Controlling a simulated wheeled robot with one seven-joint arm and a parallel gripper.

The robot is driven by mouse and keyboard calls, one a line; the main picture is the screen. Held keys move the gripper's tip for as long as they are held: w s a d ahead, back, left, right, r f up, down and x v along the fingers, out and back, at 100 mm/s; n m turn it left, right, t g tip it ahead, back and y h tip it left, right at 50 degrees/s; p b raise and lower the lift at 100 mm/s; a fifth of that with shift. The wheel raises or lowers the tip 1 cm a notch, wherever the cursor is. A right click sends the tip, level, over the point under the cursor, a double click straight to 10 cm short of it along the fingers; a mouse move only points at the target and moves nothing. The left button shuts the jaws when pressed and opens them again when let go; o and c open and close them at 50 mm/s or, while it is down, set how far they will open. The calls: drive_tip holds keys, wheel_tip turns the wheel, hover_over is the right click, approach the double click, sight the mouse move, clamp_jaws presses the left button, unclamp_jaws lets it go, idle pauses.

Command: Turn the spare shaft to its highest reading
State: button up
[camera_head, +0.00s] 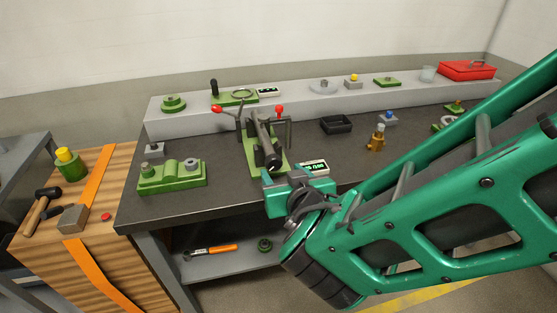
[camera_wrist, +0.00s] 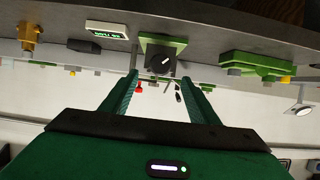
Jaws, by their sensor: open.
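A dark shaft (camera_head: 266,145) lies in a green stand (camera_head: 283,158) near the front of the bench, its round end facing me. In the wrist view, which is upside down, the dark round end (camera_wrist: 155,65) shows a white pointer mark, with the green stand (camera_wrist: 165,41) around it. A white readout (camera_head: 314,168) with green characters stands beside it; it also shows in the wrist view (camera_wrist: 107,30), too small to read surely. My gripper (camera_head: 292,181) is open just in front of the shaft end. In the wrist view its fingers (camera_wrist: 163,80) are apart, with the shaft end beyond them, apparently untouched.
Red-tipped levers (camera_head: 279,109) rise by the stand. A green block (camera_head: 172,176) sits left, a black tray (camera_head: 337,124) and brass fitting (camera_head: 376,138) right.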

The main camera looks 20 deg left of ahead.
sight(275, 164)
drive_tip(key=x, duration=1)
drive_tip(key=shift+w+f, duration=0.1)
drive_tip(key=shift+w, duration=0.15)
drive_tip(key=c, duration=1)
